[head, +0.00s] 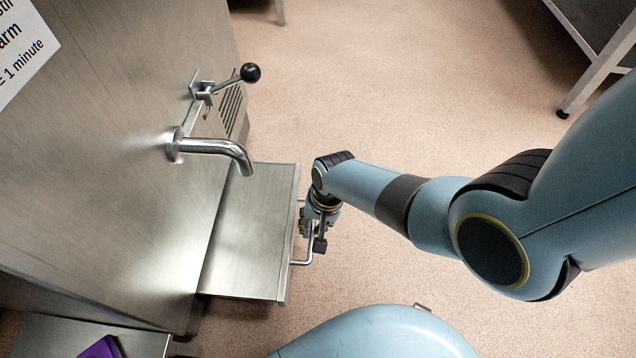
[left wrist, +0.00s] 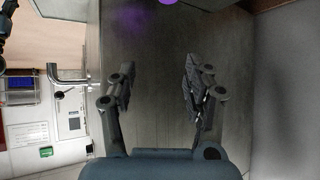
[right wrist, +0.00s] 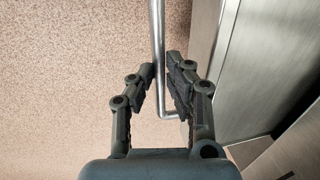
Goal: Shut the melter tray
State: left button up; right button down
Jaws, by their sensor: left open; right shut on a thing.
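The melter tray (head: 250,230) is a flat steel drawer that stands out from the front of the steel melter (head: 130,140), below the spout. Its bar handle (head: 301,262) is on the outer edge. My right gripper (head: 316,238) is at this handle, and in the right wrist view it is shut on the handle bar (right wrist: 157,40), which passes between the fingers (right wrist: 160,90). The tray front (right wrist: 240,60) is to the right of the fingers there. My left gripper (left wrist: 158,85) is open and empty in the left wrist view, before a grey steel surface.
The bent spout (head: 225,148) hangs above the tray, with a black-knobbed lever (head: 250,73) beyond it. A lower steel surface with a purple item (head: 100,348) is at the bottom left. A wheeled table (head: 600,65) stands at the upper right. The floor (head: 400,100) between is clear.

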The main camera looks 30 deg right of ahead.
aim_at(280, 223)
jog(key=w+a, duration=0.2)
jog(key=a, duration=0.1)
jog(key=w+a+b, duration=0.1)
jog(key=a, duration=0.1)
jog(key=shift+w, duration=0.15)
jog(key=shift+w+a, duration=0.15)
jog(key=shift+a, duration=0.2)
jog(key=shift+w+a, duration=0.3)
jog(key=shift+a, duration=0.05)
pick_arm(q)
jog(key=shift+w+r+t, duration=0.45)
jog(key=shift+r+t, duration=0.15)
jog(key=shift+t, duration=0.5)
pick_arm(e)
jog(key=c, duration=1.3)
grip_release()
jog(key=shift+c, duration=0.2)
jog(key=shift+r, duration=0.1)
jog(key=shift+s+d+r, duration=0.15)
jog(key=shift+d+r, duration=0.05)
jog(key=shift+r, duration=1)
jog(key=shift+s+d+r, duration=0.1)
jog(key=shift+d+r, duration=0.1)
jog(key=shift+r, duration=1)
jog(key=shift+s+d+r, duration=0.15)
jog(key=shift+d+r, duration=0.05)
jog(key=shift+r, duration=1)
